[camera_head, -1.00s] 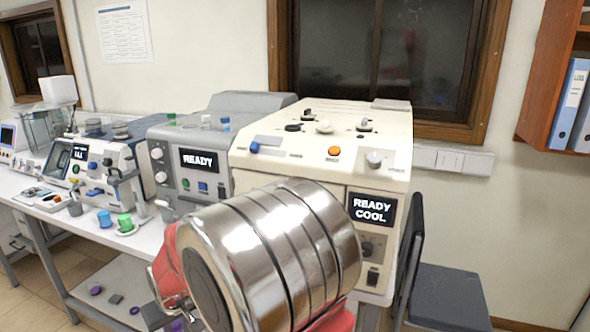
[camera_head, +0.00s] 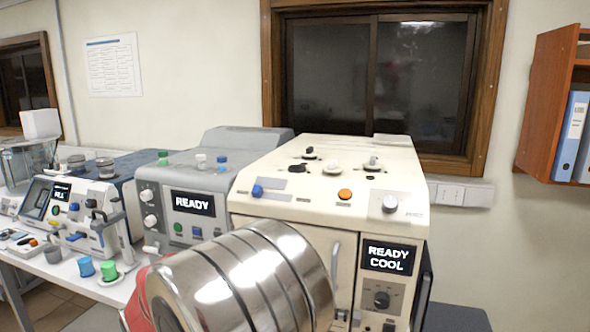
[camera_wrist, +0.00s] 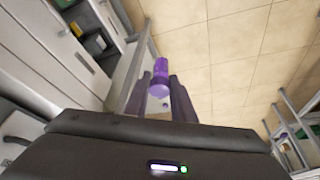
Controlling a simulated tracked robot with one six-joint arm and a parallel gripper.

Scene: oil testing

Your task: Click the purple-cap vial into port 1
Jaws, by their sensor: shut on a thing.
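The purple-cap vial (camera_wrist: 161,71) shows in the wrist view, between the two dark fingers of my gripper (camera_wrist: 160,88). My gripper is shut on it and holds it over the tiled floor, clear of any surface. In the head view my shiny arm link hides my gripper and the vial. The cream machine (camera_head: 285,220) stands ahead, with several small caps and knobs on its top and a screen reading READY COOL (camera_head: 388,257). I cannot tell which opening is port 1.
A grey machine (camera_head: 160,180) with a READY screen stands left of the cream one. A blue cup (camera_head: 85,267) and a green cup (camera_head: 108,271) stand on the white bench (camera_head: 65,272). A wall shelf (camera_head: 548,100) with binders is at right. Bare floor (camera_wrist: 225,60) shows in the wrist view.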

